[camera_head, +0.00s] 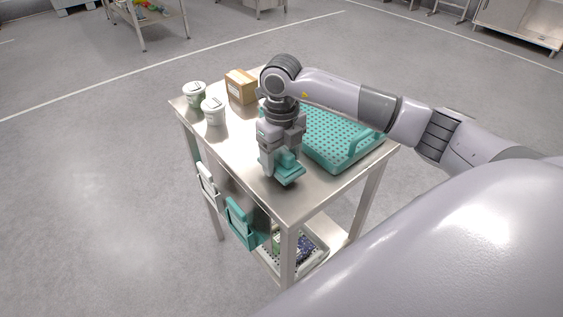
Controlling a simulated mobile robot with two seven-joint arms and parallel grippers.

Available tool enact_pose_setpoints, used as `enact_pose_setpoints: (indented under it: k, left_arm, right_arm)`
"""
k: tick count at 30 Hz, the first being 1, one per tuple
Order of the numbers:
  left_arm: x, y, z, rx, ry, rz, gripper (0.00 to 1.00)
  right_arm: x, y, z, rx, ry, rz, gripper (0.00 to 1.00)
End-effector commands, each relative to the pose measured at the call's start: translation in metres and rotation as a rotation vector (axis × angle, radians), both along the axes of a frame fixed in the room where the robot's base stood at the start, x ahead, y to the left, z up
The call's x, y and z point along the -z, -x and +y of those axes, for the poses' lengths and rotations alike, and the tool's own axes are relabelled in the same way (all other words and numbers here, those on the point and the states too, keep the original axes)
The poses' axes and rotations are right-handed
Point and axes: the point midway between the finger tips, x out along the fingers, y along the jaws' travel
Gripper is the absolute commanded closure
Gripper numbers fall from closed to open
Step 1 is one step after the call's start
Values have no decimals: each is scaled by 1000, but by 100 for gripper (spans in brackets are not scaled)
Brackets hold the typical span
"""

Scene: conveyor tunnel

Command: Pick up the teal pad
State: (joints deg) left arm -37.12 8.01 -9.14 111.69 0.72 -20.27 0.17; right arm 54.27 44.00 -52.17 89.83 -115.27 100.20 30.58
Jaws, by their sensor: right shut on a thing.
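The teal pad (289,174) is at the near edge of the steel table, under my right gripper (283,165). My right gripper points down and is shut on the pad. Part of the pad is hidden behind the fingers, and I cannot tell whether it touches the tabletop. My left gripper is not in view.
On the steel table (236,146) stand two white lidded tubs (213,112), a cardboard box (240,87) and a teal perforated tray (338,135) right of my gripper. A white holder (207,184) and a teal holder (240,222) hang at its side. A lower shelf holds a basket (311,256).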

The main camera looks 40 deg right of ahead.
Motion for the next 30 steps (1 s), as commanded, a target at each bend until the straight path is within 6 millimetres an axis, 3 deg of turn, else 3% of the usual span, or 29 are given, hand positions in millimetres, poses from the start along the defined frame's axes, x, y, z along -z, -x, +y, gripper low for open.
enact_pose_setpoints:
  k: [5, 12, 15, 22, 30]
  left_arm:
    - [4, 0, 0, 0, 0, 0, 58]
    - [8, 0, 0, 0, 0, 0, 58]
    - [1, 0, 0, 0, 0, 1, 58]
    - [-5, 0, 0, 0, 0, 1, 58]
    - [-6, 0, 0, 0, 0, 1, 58]
  right_arm:
    - [-44, -2, 0, -1, -1, -10, 62]
    - [-121, -1, 0, -1, -1, -9, 62]
    - [-143, -1, -1, 1, 2, -6, 62]
    - [-170, 0, -1, 1, 1, -3, 62]
    - [-178, 0, 0, 1, 0, -1, 62]
